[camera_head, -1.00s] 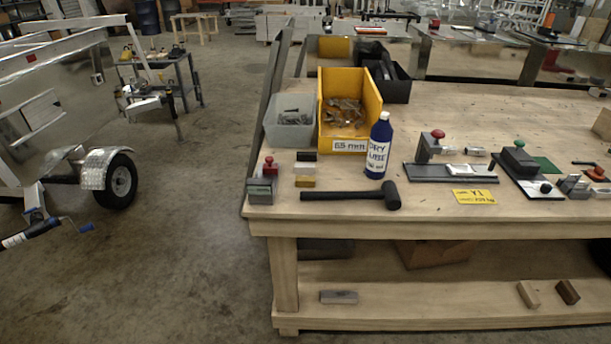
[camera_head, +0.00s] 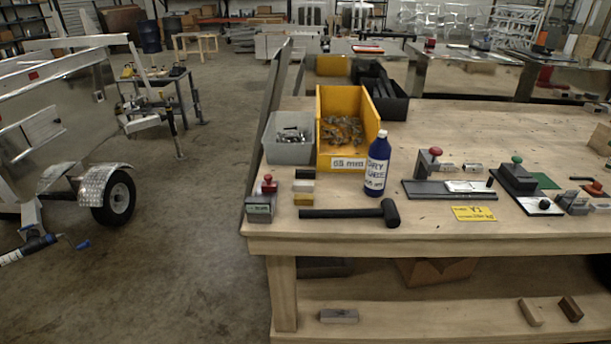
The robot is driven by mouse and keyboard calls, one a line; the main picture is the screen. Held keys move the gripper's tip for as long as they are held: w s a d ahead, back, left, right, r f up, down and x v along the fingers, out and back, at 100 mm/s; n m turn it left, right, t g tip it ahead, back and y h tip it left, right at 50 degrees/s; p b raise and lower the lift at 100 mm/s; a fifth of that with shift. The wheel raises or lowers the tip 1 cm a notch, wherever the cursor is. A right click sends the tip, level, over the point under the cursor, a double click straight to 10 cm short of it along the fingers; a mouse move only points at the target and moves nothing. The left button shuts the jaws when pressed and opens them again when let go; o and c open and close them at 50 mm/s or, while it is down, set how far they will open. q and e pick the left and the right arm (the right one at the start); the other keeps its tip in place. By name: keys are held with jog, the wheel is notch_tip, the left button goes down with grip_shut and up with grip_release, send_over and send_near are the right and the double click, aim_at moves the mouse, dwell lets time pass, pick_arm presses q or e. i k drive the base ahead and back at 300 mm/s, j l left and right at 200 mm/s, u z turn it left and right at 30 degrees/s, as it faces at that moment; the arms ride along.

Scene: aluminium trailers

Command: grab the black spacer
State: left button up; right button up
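The black spacer (camera_head: 305,174) is a small dark block near the left front corner of the wooden workbench (camera_head: 440,232). It is at the far end of a short row with a white block (camera_head: 303,186) and a yellow block (camera_head: 303,199), the yellow one closest to the front edge. I cannot tell whether these blocks touch. Neither of my grippers shows in the head view.
Behind the spacer are a grey bin (camera_head: 288,152) and a yellow bin (camera_head: 325,160). A red-knobbed fixture (camera_head: 262,206) stands to its left. A black mallet (camera_head: 350,213) lies in front, and a blue bottle (camera_head: 376,168) stands right. Open floor lies left of the bench.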

aim_at(304, 174)
jog(key=i+l, duration=0.1)
jog(key=l, duration=0.4)
jog(key=i+l, duration=0.1)
jog(key=l, duration=0.4)
jog(key=i+l+u, duration=0.1)
jog(key=l, duration=0.35)
jog(key=i+l, duration=0.1)
jog(key=l, duration=0.4)
